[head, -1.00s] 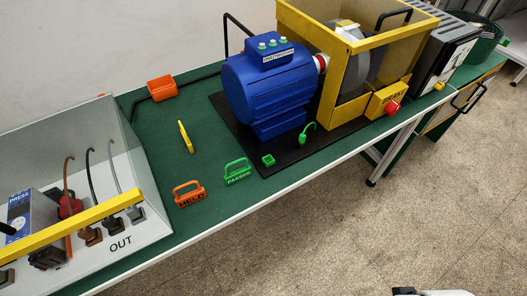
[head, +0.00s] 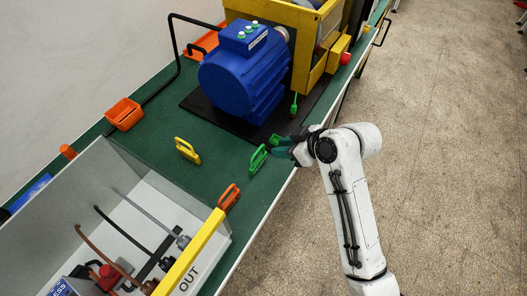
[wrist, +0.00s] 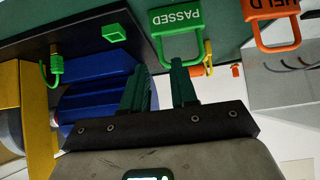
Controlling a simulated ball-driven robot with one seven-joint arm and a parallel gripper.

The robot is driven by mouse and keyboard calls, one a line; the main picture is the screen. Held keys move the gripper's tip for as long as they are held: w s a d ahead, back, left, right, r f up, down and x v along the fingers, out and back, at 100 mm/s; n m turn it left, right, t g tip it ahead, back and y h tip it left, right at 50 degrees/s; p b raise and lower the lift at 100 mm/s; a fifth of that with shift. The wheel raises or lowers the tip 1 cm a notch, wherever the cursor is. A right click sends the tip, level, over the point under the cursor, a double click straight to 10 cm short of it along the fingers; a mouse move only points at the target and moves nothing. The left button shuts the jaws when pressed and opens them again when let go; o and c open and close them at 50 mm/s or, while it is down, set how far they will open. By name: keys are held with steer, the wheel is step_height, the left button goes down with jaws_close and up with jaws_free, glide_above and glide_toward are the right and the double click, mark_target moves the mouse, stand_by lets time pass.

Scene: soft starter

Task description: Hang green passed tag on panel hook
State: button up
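The green PASSED tag (head: 258,158) stands on the green bench top near its front edge. In the wrist view its label (wrist: 175,20) reads upside down, with its handle loop toward my fingers. My gripper (head: 281,147) is just right of the tag in the head view. In the wrist view my gripper (wrist: 158,75) has its two dark green fingers apart with nothing held between them. The right fingertip appears close to the loop; I cannot tell if they touch. A small green curved piece (wrist: 55,68) stands by the blue motor; I cannot confirm it is the panel hook.
An orange HELD tag (head: 229,196) and a yellow tag (head: 187,150) stand nearby. A small green block (wrist: 114,33) lies near the motor (head: 243,80). A clear-walled box with a yellow bar (head: 190,252) is at the left. An orange bin (head: 123,114) sits behind.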

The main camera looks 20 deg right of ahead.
steer(key=b+x, duration=0.3)
steer(key=x, duration=0.1)
steer(key=shift+s+f, duration=0.1)
steer(key=shift+f, duration=0.1)
steer(key=shift+x, duration=1.15)
steer(key=shift+r, duration=0.15)
jaws_close()
step_height(320, 180, up, 10)
steer(key=p, duration=0.7)
